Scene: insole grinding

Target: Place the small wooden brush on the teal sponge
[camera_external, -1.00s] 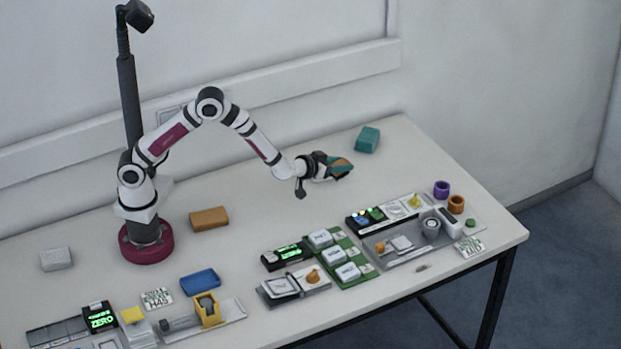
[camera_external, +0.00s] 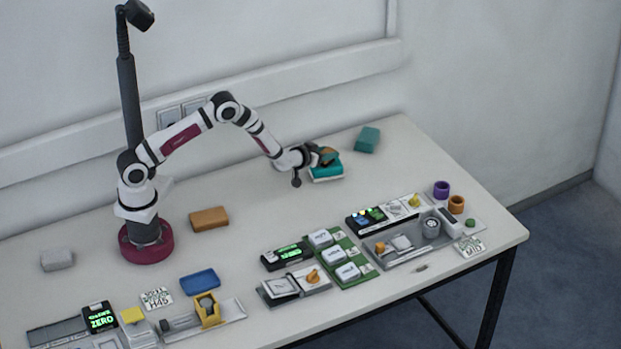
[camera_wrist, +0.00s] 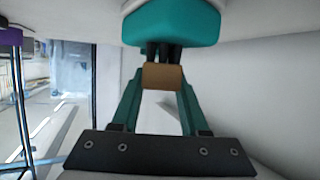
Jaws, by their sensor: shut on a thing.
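My gripper (camera_external: 322,158) is shut on the small wooden brush (camera_wrist: 162,76), whose brown block sits between my teal fingers in the wrist view. Dark bristles run from the block toward the teal sponge (camera_wrist: 172,24). In the external view the sponge (camera_external: 326,172) is teal on top with a pale lower layer and lies on the table right below my gripper. The brush is just above or touching the sponge; I cannot tell which. My gripper partly covers the brush and the sponge's back in the external view.
A second teal block (camera_external: 367,139) lies to the right, near the wall. An orange-brown block (camera_external: 209,218) lies near my base. Device trays (camera_external: 340,258) and purple and orange rings (camera_external: 448,196) stand toward the front and right.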

